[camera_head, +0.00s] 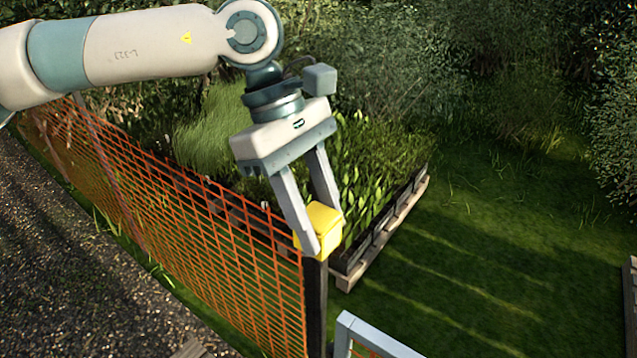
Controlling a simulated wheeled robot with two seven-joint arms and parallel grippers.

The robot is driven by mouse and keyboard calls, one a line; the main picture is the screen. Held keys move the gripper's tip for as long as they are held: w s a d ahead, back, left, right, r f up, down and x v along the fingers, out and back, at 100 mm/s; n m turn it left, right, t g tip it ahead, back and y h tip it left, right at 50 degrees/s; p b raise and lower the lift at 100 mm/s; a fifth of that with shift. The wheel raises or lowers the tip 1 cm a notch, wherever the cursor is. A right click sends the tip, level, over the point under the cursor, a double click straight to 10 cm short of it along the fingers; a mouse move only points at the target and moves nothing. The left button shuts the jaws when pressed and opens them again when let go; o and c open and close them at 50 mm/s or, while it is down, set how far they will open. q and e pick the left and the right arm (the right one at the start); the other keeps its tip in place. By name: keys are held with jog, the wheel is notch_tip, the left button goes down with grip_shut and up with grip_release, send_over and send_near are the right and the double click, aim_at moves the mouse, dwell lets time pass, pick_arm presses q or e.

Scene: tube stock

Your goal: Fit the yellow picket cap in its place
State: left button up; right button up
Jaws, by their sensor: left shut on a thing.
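The yellow picket cap (322,217) is a small box-like piece between the fingers of my left gripper (322,236). The gripper points down and is shut on it. Directly below is the top of a dark upright post (315,300) at the end of the orange mesh fence (215,235). The cap appears at or just over the post top, slightly tilted in view. Whether it touches or sits around the post I cannot tell, since a finger hides part of the joint. My right gripper is not in view.
A pallet (385,232) of leafy plants stands close behind the post. A grey frame (372,335) with orange mesh stands at the bottom right of the post. Gravel (70,250) lies left of the fence; open grass (500,240) lies to the right.

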pick_arm(q)
jog(key=shift+w+f, duration=0.1)
jog(key=shift+w, duration=0.7)
jog(key=shift+s+r, duration=0.3)
jog(key=shift+s, duration=0.55)
jog(key=shift+w+f, duration=0.45)
jog(key=shift+a+f, duration=0.1)
jog(key=shift+f, duration=0.1)
jog(key=shift+s+f, duration=0.2)
jog(key=shift+f, duration=0.1)
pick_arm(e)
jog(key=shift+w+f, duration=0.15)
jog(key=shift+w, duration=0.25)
pick_arm(q)
jog(key=shift+w+f, duration=0.1)
jog(key=shift+w, duration=0.05)
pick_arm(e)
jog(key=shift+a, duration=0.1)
pick_arm(q)
jog(key=shift+b, duration=0.6)
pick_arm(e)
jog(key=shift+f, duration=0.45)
pick_arm(q)
jog(key=shift+f, duration=0.1)
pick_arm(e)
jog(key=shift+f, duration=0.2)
